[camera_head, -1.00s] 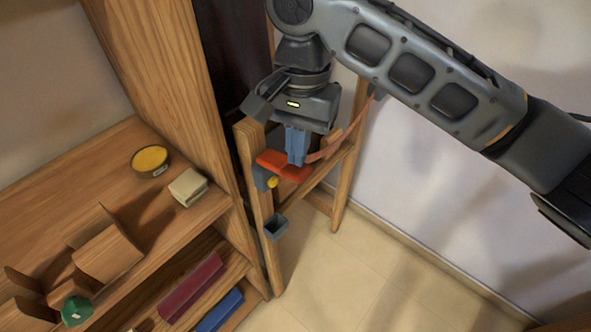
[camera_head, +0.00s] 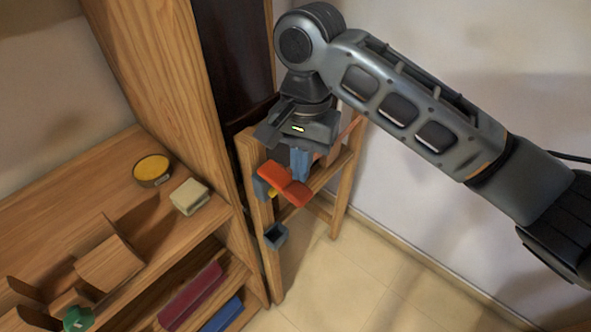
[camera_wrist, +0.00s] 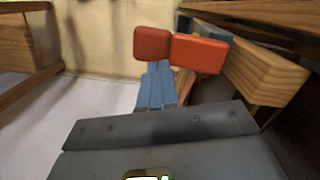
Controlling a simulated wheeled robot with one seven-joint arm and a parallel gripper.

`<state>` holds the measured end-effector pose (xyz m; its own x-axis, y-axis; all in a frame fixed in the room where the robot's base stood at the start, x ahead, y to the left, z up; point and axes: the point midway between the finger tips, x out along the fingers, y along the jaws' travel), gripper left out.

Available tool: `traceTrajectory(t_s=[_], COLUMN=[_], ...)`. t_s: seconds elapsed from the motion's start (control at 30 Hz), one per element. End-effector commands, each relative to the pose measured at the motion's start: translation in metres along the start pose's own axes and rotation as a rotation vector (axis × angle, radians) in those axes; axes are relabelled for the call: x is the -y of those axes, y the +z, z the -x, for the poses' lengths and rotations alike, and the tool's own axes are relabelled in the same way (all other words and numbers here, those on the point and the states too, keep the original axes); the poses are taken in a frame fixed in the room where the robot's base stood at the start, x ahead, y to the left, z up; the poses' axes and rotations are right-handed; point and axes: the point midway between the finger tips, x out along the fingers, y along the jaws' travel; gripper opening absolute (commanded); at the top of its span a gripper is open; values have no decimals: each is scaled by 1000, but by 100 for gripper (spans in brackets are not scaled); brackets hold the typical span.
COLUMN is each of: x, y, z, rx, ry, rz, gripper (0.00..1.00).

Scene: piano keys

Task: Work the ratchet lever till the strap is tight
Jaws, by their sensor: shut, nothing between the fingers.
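The orange-red ratchet lever (camera_head: 284,185) sits on the wooden frame's near post and slopes down to the right. It also shows in the wrist view (camera_wrist: 198,54), upper middle. The blue-grey ratchet body (camera_head: 260,187) and a yellow part (camera_head: 272,194) are mostly hidden behind it. A reddish strap (camera_head: 352,130) shows partly behind my wrist. My gripper (camera_head: 299,176) points down at the lever's right part, its blue fingers shut and empty. In the wrist view the fingertips (camera_wrist: 158,66) meet the lever's left part; I cannot tell if they touch.
The wooden frame (camera_head: 345,185) stands beside a tall wooden cabinet. A small blue-grey box (camera_head: 275,236) hangs on its near post. The shelf at left holds a yellow-topped tin (camera_head: 152,168), a pale block (camera_head: 189,196) and a green object (camera_head: 77,318). Floor at right is clear.

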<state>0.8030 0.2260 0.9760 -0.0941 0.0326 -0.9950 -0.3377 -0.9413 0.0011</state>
Motion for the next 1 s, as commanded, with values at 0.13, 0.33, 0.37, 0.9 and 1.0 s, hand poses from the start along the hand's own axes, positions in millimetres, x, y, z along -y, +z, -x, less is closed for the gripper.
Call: traceTrajectory(t_s=[0.13,0.33,0.37,0.9,1.0], x=[0,0,0,0,0], y=[-12,-14,-14,-14,-14], z=[8,6,6,70,79], rx=[1,0,0,-3,-2], ry=[1,0,0,0,0], rz=[-3,-1,-1,0,0], gripper=[0,0,0,0,0])
